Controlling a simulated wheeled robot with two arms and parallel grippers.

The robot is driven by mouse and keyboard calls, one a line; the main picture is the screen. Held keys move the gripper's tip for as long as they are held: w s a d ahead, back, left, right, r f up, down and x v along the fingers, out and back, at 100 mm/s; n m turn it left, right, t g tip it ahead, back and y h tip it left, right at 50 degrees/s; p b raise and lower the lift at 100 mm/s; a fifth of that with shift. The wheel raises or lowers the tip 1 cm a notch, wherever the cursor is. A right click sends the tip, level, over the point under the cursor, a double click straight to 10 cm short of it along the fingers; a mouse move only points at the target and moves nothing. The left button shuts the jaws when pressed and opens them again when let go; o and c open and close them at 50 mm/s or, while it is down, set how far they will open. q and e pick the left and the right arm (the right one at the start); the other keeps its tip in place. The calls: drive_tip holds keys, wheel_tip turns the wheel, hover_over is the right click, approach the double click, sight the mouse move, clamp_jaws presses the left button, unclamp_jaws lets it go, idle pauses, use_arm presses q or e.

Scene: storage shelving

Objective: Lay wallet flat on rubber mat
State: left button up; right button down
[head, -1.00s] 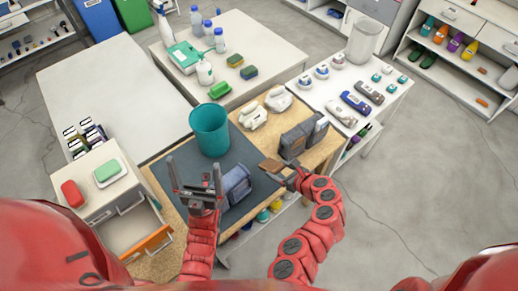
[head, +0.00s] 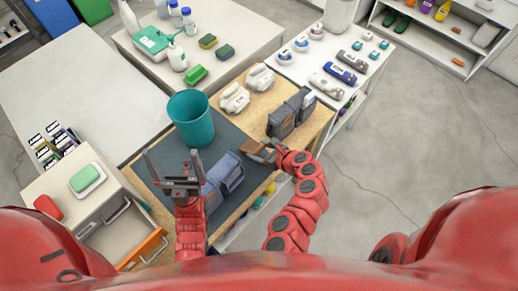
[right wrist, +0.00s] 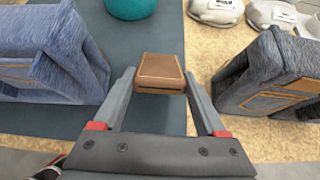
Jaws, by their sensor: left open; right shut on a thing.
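The brown wallet (head: 252,146) is between the fingers of my right gripper (head: 264,151), which is shut on it. The right wrist view also shows the wallet (right wrist: 160,72) at the fingertips, held above the surface near the mat's right edge. The dark blue-grey rubber mat (head: 228,137) lies on the wooden table; it also shows in the right wrist view (right wrist: 150,30). My left gripper (head: 172,163) is open and empty, fingers upward, over the left part of the mat. It hides some of the mat.
A teal bin (head: 192,122) stands on the mat's far part. A blue fabric organizer (head: 224,176) stands at its near right. A drawer unit (head: 105,200) is at left.

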drive_tip(key=shift+f, duration=0.6)
unclamp_jaws()
drive_tip(key=shift+s, duration=0.1)
